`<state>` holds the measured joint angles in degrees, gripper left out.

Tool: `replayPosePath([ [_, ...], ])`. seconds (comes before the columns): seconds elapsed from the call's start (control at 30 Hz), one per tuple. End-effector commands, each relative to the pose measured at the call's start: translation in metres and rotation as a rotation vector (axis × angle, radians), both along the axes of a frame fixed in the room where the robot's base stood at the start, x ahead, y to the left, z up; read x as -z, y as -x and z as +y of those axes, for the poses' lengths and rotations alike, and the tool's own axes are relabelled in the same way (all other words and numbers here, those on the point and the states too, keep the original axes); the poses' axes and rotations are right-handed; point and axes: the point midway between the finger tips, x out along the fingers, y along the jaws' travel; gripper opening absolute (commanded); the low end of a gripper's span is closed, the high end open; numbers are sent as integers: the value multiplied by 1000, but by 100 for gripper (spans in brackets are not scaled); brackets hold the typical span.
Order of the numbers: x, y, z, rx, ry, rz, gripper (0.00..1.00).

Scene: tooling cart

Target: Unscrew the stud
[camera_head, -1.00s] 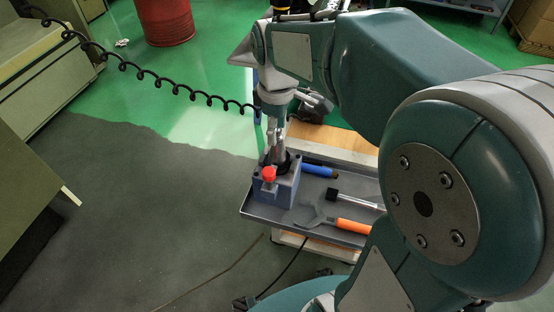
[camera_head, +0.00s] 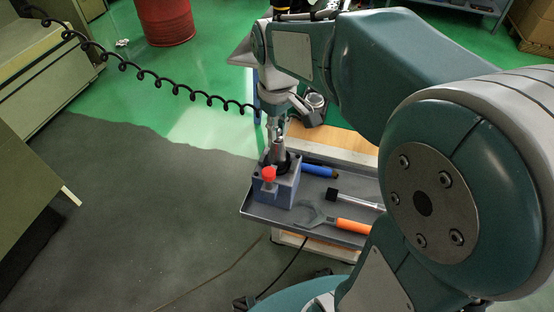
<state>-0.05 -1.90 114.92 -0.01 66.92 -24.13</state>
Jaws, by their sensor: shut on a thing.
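A blue-grey holding block (camera_head: 287,192) with a red knob (camera_head: 268,173) stands at the left end of the tray. A metal tapered holder (camera_head: 279,152) stands upright in the block's dark round opening. My gripper (camera_head: 277,136) points down directly above the holder, with its fingers closed around the holder's top end. The stud is at that top end, mostly hidden by the fingers and too small to make out clearly. My gripper is shut on it. I cannot tell whether the stud is still seated in the holder.
The grey tray (camera_head: 260,216) on the cart also carries a blue-handled tool (camera_head: 319,171), a black-headed tool (camera_head: 345,198) and an orange-handled wrench (camera_head: 352,226). A black coiled cable (camera_head: 175,90) hangs at the left. A red drum (camera_head: 165,22) stands behind on open floor.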

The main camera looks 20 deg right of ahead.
Motion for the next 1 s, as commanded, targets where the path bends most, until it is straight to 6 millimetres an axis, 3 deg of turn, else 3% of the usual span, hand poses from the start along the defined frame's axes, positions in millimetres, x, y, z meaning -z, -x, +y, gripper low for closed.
replayPosePath([
  [0.23,-1,0,0,-46,0,1,0],
  [1.0,-41,0,0,-46,0,-1,0],
])
